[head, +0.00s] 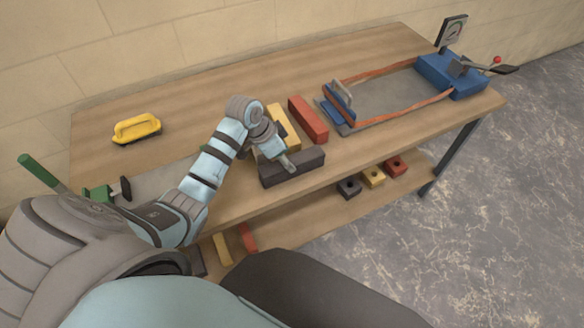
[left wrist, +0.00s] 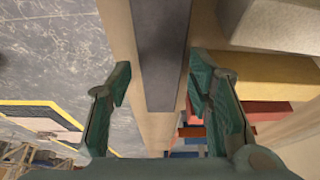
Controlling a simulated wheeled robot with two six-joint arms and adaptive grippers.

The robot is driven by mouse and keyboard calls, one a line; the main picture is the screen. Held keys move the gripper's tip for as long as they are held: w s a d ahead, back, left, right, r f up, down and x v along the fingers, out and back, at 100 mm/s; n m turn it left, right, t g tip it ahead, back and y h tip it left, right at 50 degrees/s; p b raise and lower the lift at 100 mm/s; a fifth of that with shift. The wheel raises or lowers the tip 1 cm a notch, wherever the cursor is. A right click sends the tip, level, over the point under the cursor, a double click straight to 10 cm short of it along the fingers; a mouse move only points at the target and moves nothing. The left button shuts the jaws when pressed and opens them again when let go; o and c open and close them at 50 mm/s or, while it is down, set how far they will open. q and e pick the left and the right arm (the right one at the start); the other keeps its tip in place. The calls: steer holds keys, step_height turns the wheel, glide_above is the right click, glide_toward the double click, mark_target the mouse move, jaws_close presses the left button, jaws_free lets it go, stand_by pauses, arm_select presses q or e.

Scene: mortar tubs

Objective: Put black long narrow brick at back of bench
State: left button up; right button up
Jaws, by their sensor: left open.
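The black long narrow brick (head: 308,164) lies on the bench (head: 200,85) along its front edge. In the left wrist view the brick (left wrist: 161,45) runs lengthwise between my green fingers. My left gripper (head: 284,162) is above the brick, pointing down, its fingers spread on both sides of it. The open jaws also show in the left wrist view (left wrist: 162,85), with gaps beside the brick. The arm hides part of the brick in the head view. My right gripper is out of view.
A yellow brick (head: 288,128) and a red brick (head: 309,119) lie just behind. A strapped device with a blue block (head: 450,75) and gauge fills the right end. Smaller bricks (head: 373,177) sit on the lower shelf. The back middle is clear.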

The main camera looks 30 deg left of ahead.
mark_target(292, 163)
arm_select(q)
steer(key=x, duration=0.3)
steer(key=b+x, duration=0.1)
steer(key=x, duration=0.1)
steer(key=shift+w+d, duration=0.15)
steer(key=shift+w, duration=0.15)
steer(key=shift+r, duration=0.15)
jaws_close()
